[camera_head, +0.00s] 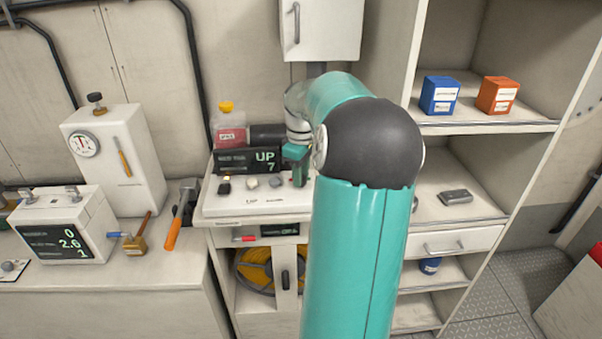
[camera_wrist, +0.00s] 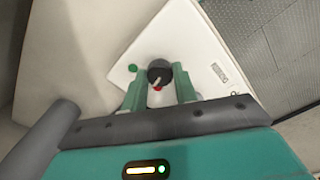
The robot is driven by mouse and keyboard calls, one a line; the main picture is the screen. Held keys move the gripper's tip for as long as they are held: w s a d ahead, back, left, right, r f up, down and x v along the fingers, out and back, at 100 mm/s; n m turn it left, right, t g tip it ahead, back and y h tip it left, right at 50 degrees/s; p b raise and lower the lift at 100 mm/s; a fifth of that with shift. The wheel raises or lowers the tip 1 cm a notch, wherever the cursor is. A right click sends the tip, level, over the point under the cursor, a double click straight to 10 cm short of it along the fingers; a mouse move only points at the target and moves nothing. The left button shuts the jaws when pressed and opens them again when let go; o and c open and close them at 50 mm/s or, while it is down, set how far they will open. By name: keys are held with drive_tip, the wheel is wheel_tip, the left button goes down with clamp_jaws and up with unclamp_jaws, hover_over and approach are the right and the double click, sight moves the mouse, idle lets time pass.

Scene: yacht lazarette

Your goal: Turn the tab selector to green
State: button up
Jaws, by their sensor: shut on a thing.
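The tab selector (camera_wrist: 159,68) is a dark round knob with a pale pointer line, on a white panel (camera_wrist: 195,45) in the wrist view. A green dot (camera_wrist: 132,68) is left of the knob and a red dot (camera_wrist: 157,88) is just below it. The pale line slants towards the lower side, nearer the red dot than the green. My gripper (camera_wrist: 159,82) has a green finger on each side of the knob and is shut on it. In the head view my gripper (camera_head: 299,168) is over the white console's right part; the knob is hidden there.
A display reading UP 7 (camera_head: 248,161) stands behind the console (camera_head: 235,208), with small switches in front of it. A white box with a display (camera_head: 55,240), a hammer and a padlock are left. Open shelves (camera_head: 455,180) stand close on the right.

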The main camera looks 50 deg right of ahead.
drive_tip(key=m, duration=0.5)
drive_tip(key=shift+w+m, duration=0.1)
drive_tip(key=shift+m, duration=0.2)
drive_tip(key=m, duration=0.4)
drive_tip(key=shift+m, duration=0.4)
drive_tip(key=o, duration=1)
drive_tip(key=shift+c, duration=0.2)
drive_tip(key=shift+r, duration=0.1)
wheel_tip(320, 180, up, 14)
drive_tip(key=shift+f, duration=0.2)
